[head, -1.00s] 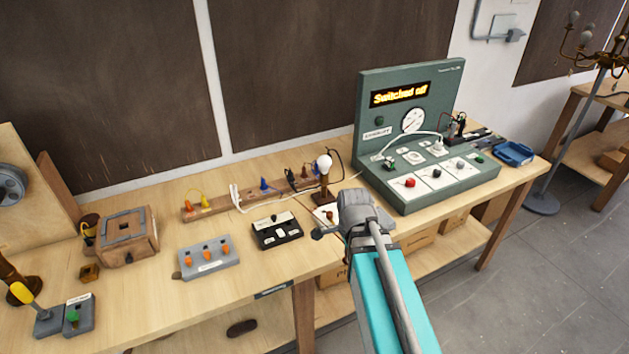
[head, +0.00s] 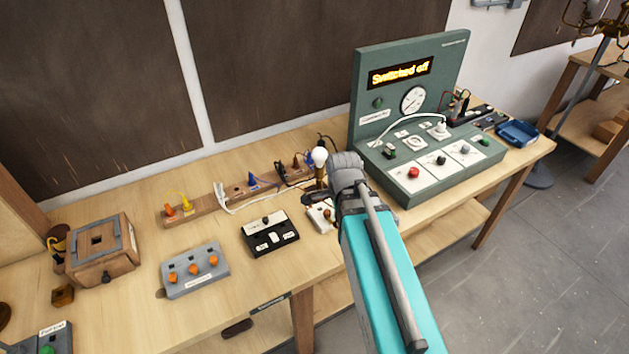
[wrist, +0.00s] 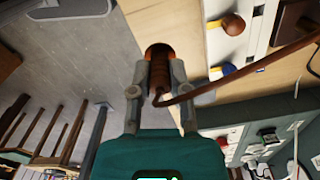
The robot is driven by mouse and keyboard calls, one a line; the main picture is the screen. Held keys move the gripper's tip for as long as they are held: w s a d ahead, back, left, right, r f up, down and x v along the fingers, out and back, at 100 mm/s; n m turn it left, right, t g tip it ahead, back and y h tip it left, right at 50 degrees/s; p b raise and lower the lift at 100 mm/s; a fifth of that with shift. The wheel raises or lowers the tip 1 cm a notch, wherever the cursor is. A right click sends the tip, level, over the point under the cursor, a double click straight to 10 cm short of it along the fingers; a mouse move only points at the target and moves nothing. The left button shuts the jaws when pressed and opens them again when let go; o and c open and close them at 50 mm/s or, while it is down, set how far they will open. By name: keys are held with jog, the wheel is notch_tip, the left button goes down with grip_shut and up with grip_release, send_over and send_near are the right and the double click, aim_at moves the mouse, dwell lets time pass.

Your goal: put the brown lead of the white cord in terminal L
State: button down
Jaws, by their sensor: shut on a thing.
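My gripper (wrist: 158,72) is shut on the brown handle-like end of a brown lead (wrist: 157,82). The lead runs from there to the right edge of the wrist view. Near my fingertips is a white block (wrist: 258,30) with a brown knob (wrist: 233,24) and a blue piece; no letter is readable on it. In the head view my gripper (head: 314,197) is beside a small lamp (head: 320,157), partly hidden by my wrist. The white block (head: 322,215) also shows there, partly covered. A white cord (head: 222,198) lies by a wooden rail. I cannot make out terminal L.
A green test panel (head: 432,180) reading "Switched off" stands to the right. A black switch box (head: 270,240), a grey box with orange knobs (head: 195,270) and a wooden box (head: 100,250) are to the left. The bench front edge is close.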

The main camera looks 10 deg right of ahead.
jog(key=shift+w+a, duration=0.1)
jog(key=shift+w, duration=0.2)
jog(key=w+a+f+b, duration=0.1)
jog(key=w, duration=1.2)
jog(key=shift+w+a+f+b, duration=0.3)
jog(key=shift+w+f+b, duration=0.05)
jog(key=shift+w, duration=0.05)
jog(key=shift+f, duration=0.15)
jog(key=shift+f+b, duration=2.95)
jog(key=shift+b, duration=0.2)
jog(key=shift+f+b, duration=0.55)
